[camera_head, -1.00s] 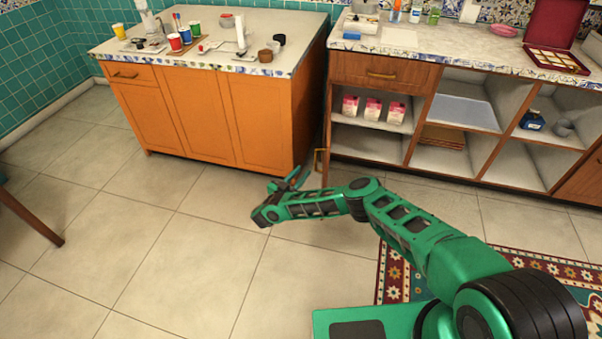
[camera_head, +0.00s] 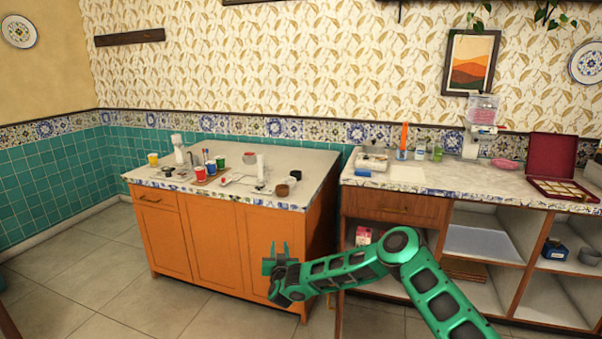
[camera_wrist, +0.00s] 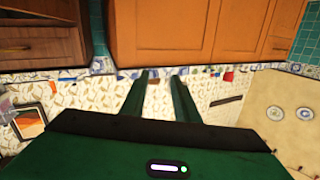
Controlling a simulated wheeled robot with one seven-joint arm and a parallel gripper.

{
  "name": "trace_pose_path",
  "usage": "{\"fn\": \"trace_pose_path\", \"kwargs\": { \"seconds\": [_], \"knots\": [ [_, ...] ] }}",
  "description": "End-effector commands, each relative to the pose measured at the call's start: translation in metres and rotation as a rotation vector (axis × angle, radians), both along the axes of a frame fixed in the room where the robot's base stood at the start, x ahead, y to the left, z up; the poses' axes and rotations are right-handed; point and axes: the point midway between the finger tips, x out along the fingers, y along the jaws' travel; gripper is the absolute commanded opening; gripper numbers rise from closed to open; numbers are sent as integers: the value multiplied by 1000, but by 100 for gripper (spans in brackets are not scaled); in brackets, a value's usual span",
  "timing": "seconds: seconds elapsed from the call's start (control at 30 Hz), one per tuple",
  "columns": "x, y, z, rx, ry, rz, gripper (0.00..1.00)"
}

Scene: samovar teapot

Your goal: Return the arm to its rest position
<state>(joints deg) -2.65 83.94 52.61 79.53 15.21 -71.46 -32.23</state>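My green arm (camera_head: 345,268) reaches leftward across the lower middle of the head view, bent at a dark round joint. My gripper (camera_head: 278,252) is in front of the orange cabinet (camera_head: 215,235), with its fingers pointing up. In the wrist view my gripper (camera_wrist: 158,78) shows two green fingers with a clear gap between them. It is open and nothing is between the fingers. The wrist view is upside down, with the cabinet at the top and the patterned wall below.
The left counter (camera_head: 300,200) holds several colored cups, a white dispenser (camera_head: 178,148) and small bowls. The right counter (camera_head: 410,175) bears bottles and an open red case (camera_head: 556,160), above open shelves with a blue jar (camera_head: 555,250). Tiled floor (camera_head: 110,285) is free at the left.

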Motion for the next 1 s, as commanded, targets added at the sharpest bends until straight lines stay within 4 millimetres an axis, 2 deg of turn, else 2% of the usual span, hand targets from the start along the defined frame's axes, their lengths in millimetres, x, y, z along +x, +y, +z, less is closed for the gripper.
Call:
{"fn": "trace_pose_path", "kwargs": {
  "seconds": [0.03,0.27,0.47,0.67,0.87,1.0],
  "knots": [
    [2,2,17,-16,5,42,28],
    [-1,-7,61,-109,94,196,28],
    [-14,-42,89,-207,203,270,28],
    [-35,-100,112,-303,339,287,28],
    [-69,-176,136,-377,492,247,28],
    [-102,-236,155,-409,608,192,28]
  ]
}}
